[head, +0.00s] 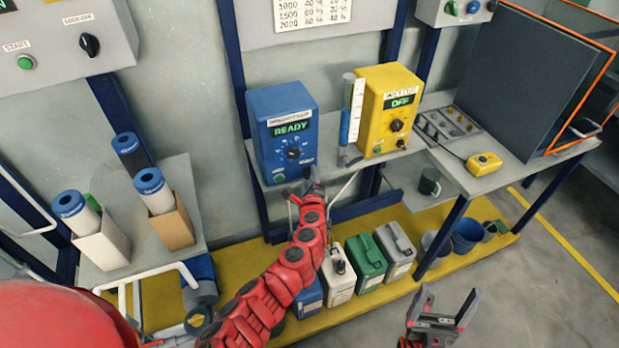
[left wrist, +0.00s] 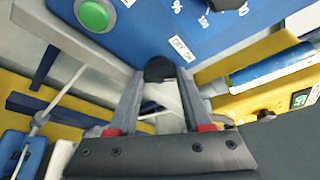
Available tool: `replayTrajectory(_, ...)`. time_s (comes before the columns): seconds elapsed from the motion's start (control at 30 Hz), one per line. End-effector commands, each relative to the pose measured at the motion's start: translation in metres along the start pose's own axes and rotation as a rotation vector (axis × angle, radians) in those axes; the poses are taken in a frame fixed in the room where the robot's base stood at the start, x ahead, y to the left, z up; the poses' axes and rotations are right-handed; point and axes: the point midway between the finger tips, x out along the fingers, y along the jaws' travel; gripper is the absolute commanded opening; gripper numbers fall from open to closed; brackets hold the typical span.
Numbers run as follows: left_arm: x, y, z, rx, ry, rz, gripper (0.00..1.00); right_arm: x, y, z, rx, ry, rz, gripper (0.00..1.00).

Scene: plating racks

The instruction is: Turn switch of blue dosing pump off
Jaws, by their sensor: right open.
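The blue dosing pump (head: 286,130) stands on a wall shelf, and its display reads READY. It has a round dial on its front and a green button (left wrist: 92,14) low on its front, seen in the left wrist view. My left gripper (head: 311,186) is at the pump's lower right front corner. In the left wrist view, a black switch knob (left wrist: 160,69) beside a small white label lies between its fingertips. The fingers stand apart around the knob; contact is unclear. In the head view my gripper hides this switch. My right gripper (head: 443,312) is open and empty, low over the floor.
A yellow pump (head: 390,112) reading OFF stands right of the blue one, with a clear cylinder (head: 351,115) between them. Several canisters (head: 365,262) stand on the yellow platform below. Grey control boxes (head: 62,45) hang on the wall. The floor at the right is clear.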

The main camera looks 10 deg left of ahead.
Motion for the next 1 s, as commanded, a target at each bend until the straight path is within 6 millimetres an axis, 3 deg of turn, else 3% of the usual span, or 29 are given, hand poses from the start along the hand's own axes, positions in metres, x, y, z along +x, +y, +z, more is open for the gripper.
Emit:
replayTrajectory(0.03,0.000,0.000,0.000,0.000,0.000,0.000,0.37,0.000,0.000,0.000,0.000,0.000,0.000,0.83)
replayTrajectory(0.23,0.000,0.000,0.000,0.000,0.000,0.000,0.01,0.000,0.000,0.000,0.000,0.000,0.000,0.83)
replayTrajectory(0.27,0.000,0.000,0.000,0.000,0.000,0.000,0.00,0.000,0.000,0.000,0.000,0.000,0.000,0.83)
replayTrajectory(0.47,0.001,0.002,-0.001,-0.010,0.000,-0.004,0.00,-0.005,0.000,0.001,0.000,0.000,0.000,0.83)
replayTrajectory(0.67,0.002,0.007,-0.003,-0.071,-0.001,-0.029,0.00,-0.025,-0.001,0.004,0.000,0.000,0.000,0.83)
replayTrajectory(1.0,0.004,0.015,-0.006,-0.319,-0.001,-0.133,0.00,-0.097,-0.005,0.017,0.000,0.000,0.000,0.83)
